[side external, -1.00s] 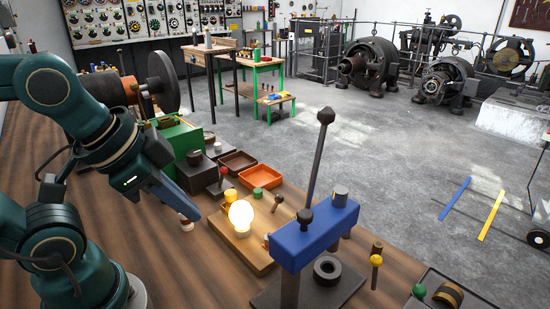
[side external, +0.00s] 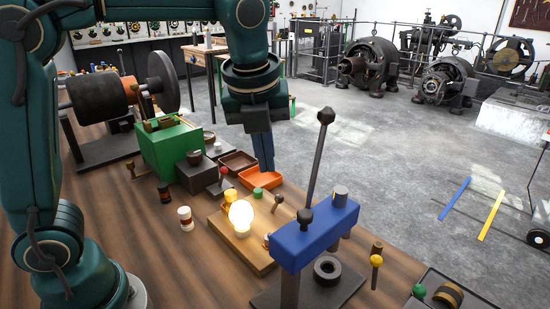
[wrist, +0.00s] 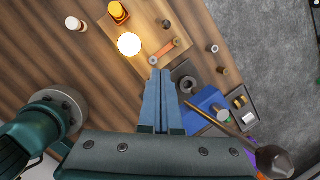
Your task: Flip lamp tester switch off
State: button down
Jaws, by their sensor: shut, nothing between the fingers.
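The lamp tester is a wooden board (side external: 228,236) with a round bulb (side external: 241,217) glowing bright on it. The board (wrist: 143,20) and lit bulb (wrist: 129,44) also show in the wrist view. A yellow part (wrist: 119,11) sits on the board near the bulb.
A blue press (side external: 315,236) with a tall lever (side external: 318,160) stands right of the board and hides part of it. Bare bench lies at the front left.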

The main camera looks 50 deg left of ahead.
aim_at(279, 198)
jog(key=f, duration=0.1)
jog(key=w+d+f, duration=0.1)
jog(key=shift+d+f+m+g, duration=0.2)
jog(key=shift+f+m+g, duration=0.1)
jog(key=shift+f+g, duration=0.1)
jog(key=x, duration=0.9)
jog(key=shift+a+f, duration=0.15)
jog(key=shift+f, duration=0.05)
jog(key=shift+w+a+f, duration=0.2)
jog(key=shift+w+a, duration=0.35)
jog(key=shift+w, duration=0.05)
jog(key=shift+w+a+f, duration=0.15)
jog(key=shift+w+a, duration=0.75)
jog(key=shift+a+r, duration=0.1)
jog(key=shift+a+r+h, duration=0.1)
jog(key=shift+a+h, duration=0.05)
jog(key=shift+h, duration=0.15)
